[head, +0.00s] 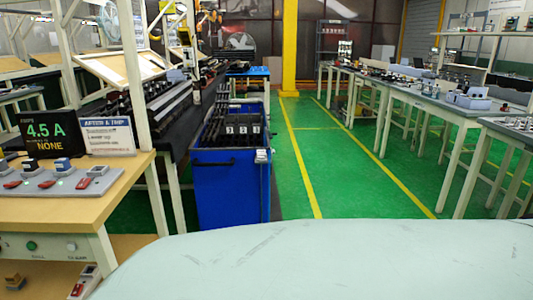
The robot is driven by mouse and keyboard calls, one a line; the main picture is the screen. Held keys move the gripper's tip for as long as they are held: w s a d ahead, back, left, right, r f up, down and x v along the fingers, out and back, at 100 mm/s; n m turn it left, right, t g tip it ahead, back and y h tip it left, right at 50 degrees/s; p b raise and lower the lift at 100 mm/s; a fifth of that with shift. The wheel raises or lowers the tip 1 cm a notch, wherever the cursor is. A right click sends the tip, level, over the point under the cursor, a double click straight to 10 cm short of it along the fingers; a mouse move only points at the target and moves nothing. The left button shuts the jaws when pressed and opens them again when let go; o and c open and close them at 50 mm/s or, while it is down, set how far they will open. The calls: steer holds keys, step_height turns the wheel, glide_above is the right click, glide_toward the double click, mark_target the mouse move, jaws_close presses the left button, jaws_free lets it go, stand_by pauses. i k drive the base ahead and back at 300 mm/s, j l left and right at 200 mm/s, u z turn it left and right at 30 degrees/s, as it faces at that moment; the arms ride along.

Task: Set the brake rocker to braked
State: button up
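I cannot tell for certain which part is the brake rocker. A grey panel (62,182) on the wooden bench at the left carries several red rocker-like switches (46,184) and small plug-like blocks, with green lights between them. A pale box with a red switch (77,290) is low at the left, below the bench top. A small light grey fitting (262,156) sits at the front right corner of the blue cart (231,190). The positions of these switches are too small to read. My gripper is not in view.
A black display (45,138) reads 4.5 A and NONE, beside a white sign (107,136). The bench front (50,247) has a green button. Long tables (420,98) line the right. The green aisle floor (360,180) between is clear.

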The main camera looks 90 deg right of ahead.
mark_target(261, 154)
steer(key=z, duration=1.55)
